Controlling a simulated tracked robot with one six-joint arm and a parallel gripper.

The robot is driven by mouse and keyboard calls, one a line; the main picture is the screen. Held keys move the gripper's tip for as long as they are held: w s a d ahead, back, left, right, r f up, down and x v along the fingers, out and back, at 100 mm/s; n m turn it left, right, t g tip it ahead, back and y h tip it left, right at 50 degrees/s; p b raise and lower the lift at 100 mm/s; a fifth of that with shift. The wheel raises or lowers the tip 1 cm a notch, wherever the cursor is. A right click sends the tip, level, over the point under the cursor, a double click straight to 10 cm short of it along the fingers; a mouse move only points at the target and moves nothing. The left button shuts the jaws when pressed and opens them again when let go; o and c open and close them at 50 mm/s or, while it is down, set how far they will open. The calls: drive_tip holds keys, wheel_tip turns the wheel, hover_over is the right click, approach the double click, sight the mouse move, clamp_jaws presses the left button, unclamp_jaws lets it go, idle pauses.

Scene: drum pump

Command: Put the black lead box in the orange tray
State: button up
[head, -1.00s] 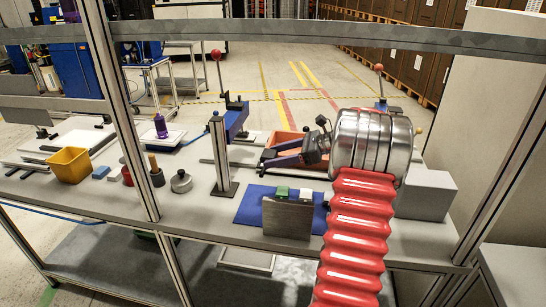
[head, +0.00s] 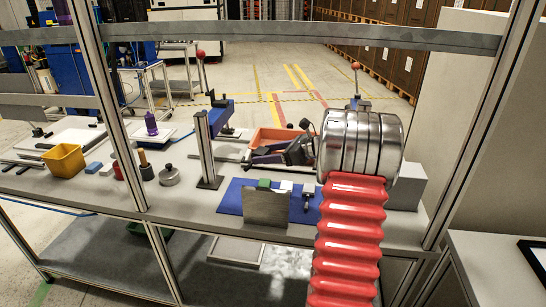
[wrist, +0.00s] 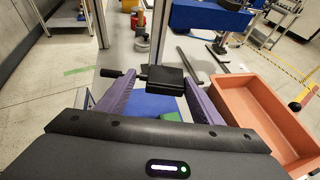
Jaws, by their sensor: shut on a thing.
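My gripper (wrist: 150,84) has purple fingers that are shut on the black lead box (wrist: 165,80), a small dark block at the fingertips in the wrist view. In the head view my gripper (head: 262,155) is in front of the orange tray (head: 270,135), its fingers pointing left. The box is too small and dark to make out clearly there. In the wrist view the orange tray (wrist: 262,88) lies to the right of the fingers, and the box is outside its rim. The visible part of the tray floor is empty.
A blue mat (head: 230,197) with a grey plate (head: 266,208) and small blocks lies in front. A metal post (head: 205,145) stands left of the tray. A yellow bin (head: 64,160) is farther left. Frame uprights and a rail (head: 300,38) cross the view.

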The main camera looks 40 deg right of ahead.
drive_tip(key=w+a+r, duration=0.1)
drive_tip(key=w+a, duration=0.2)
drive_tip(key=a, duration=1.7)
drive_tip(key=w+a+r+m+h, duration=0.1)
drive_tip(key=w+a, duration=0.2)
drive_tip(key=a, duration=1.7)
drive_tip(key=shift+a+r, duration=0.15)
drive_tip(key=shift+r, duration=0.2)
drive_tip(key=shift+w, duration=0.1)
